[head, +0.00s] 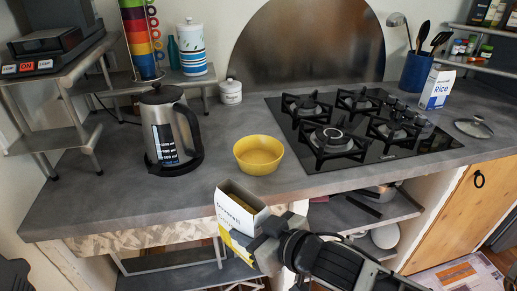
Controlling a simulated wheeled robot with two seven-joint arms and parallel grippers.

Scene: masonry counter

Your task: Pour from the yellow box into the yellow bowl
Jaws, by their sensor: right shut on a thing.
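The yellow bowl (258,155) stands upright on the grey counter, between the kettle and the hob. The box looks roughly upright with a small tilt and is apart from the bowl. The gripper's fingertips are partly hidden by the box. My left gripper is not in view.
A kettle (169,132) stands left of the bowl. A black gas hob (362,127) lies to the right. A small white jar (230,92) stands behind. A rice box (436,88) and a glass lid (473,127) are at the right. The counter around the bowl is clear.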

